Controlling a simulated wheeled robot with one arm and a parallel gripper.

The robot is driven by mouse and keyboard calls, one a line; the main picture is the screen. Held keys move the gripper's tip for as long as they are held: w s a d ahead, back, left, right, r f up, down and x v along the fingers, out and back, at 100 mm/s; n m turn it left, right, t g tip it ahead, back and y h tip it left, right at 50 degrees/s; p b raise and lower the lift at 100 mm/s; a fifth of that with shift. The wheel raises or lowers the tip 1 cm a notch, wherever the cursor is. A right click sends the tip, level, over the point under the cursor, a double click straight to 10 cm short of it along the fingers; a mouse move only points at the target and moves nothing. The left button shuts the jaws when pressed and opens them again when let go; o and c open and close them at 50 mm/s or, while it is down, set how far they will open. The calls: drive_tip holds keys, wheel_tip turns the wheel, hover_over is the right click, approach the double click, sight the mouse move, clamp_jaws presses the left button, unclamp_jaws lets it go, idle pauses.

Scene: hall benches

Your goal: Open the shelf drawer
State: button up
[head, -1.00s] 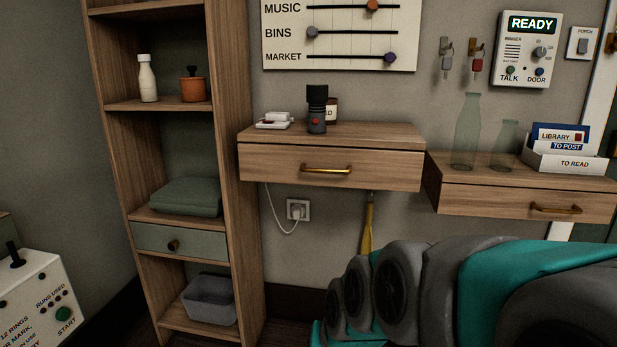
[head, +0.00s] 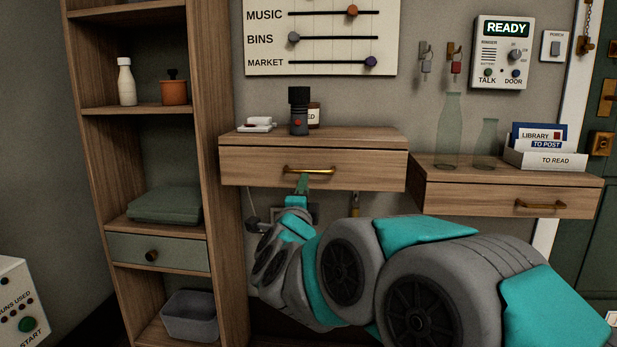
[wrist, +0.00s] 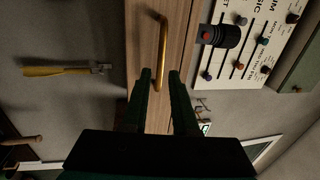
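A wooden wall shelf drawer (head: 250,169) with a brass bar handle (head: 309,170) is closed in the middle of the head view. In the wrist view its front (wrist: 177,45) stands sideways, with the handle (wrist: 163,40) ahead of my gripper. My gripper (head: 302,182) is just below the handle in the head view. In the wrist view my gripper (wrist: 160,73) is open, with one fingertip on each side of the handle's near end. I cannot tell whether the fingers touch it. A second drawer (head: 470,198) with a brass handle is at right, closed.
A tall shelf unit (head: 212,130) at left has a grey-green drawer (head: 185,254) with a round knob. A black flashlight (head: 299,115) and a jar (head: 314,117) stand above the middle drawer. Glass bottles (head: 449,135) stand at right.

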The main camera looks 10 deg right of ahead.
sight(309, 172)
drive_tip(key=shift+x, duration=3.9)
drive_tip(key=shift+r, duration=0.1)
clamp_jaws()
